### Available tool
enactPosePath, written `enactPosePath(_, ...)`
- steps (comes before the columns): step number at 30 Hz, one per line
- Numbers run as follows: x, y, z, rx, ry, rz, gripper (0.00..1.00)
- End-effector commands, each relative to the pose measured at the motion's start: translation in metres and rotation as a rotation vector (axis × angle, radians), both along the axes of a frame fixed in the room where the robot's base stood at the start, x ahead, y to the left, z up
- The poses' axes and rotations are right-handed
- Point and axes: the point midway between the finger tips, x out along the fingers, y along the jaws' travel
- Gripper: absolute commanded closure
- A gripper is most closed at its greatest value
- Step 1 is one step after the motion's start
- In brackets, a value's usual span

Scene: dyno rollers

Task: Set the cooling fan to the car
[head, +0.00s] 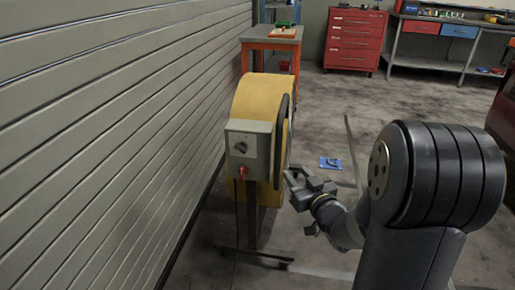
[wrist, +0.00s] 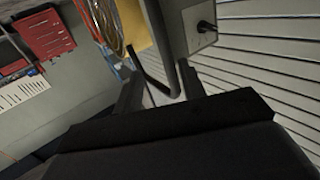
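The cooling fan (head: 262,101) is a yellow drum on a dark stand beside the slatted wall, its dark-rimmed face turned right. A grey control box (head: 249,148) on its near side has a black knob (head: 241,147) and a red button (head: 242,171). My gripper (head: 300,178) is just right of the fan's lower part. In the wrist view my gripper (wrist: 160,82) has its fingers apart, with the fan's dark rim (wrist: 153,50) showing between or just beyond them. I cannot tell whether they touch it. The car (head: 506,112) shows only as a dark red edge at far right.
The slatted wall (head: 110,120) runs close along the fan's left side. A blue item (head: 330,163) lies on the floor. Floor between fan and car is mostly clear.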

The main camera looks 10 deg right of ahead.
Motion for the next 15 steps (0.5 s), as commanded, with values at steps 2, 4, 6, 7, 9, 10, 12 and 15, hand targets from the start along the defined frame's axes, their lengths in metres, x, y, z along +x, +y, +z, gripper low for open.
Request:
enactPosePath(2,0.002,-0.001,0.006,0.013,-0.022,0.007,0.61)
enactPosePath(4,0.005,0.001,0.007,0.018,-0.033,0.011,0.61)
enactPosePath(6,0.010,0.003,0.007,0.018,-0.035,0.014,0.61)
enactPosePath(7,0.014,0.004,0.007,0.017,-0.036,0.014,0.61)
enactPosePath(9,0.024,0.007,0.006,0.017,-0.036,0.015,0.61)
enactPosePath(10,0.029,0.009,0.006,0.018,-0.034,0.015,0.61)
enactPosePath(12,0.043,0.013,0.006,0.017,-0.035,0.015,0.61)
enactPosePath(15,0.061,0.018,0.006,0.017,-0.035,0.014,0.61)
